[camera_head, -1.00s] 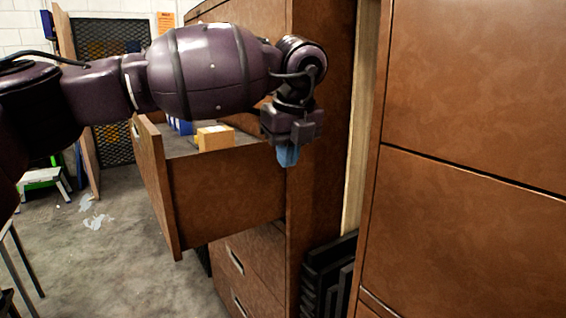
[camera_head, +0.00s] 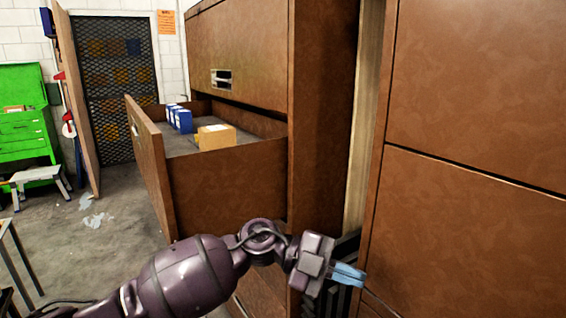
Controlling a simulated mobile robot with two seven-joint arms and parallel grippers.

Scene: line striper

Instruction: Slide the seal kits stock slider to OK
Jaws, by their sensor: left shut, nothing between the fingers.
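No seal kits stock slider can be made out for certain. A brown cabinet (camera_head: 257,45) has an open drawer (camera_head: 230,188) with several blue boxes and a tan box (camera_head: 215,137) in it. A small pale and dark fitting (camera_head: 221,78) sits on the cabinet front above the drawer; I cannot tell whether it is a handle or a slider. My left gripper (camera_head: 350,274) has light blue fingertips, is shut and empty, and is low in front of the cabinet's right edge, to the right of and below the drawer. My right gripper is not in view.
A second brown cabinet (camera_head: 470,120) fills the right side, with a narrow gap beside the first. Black slatted items stand low in that gap. A green tool chest (camera_head: 24,120) and a small step stool (camera_head: 38,180) are at the far left. The grey floor left of the drawer is mostly clear.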

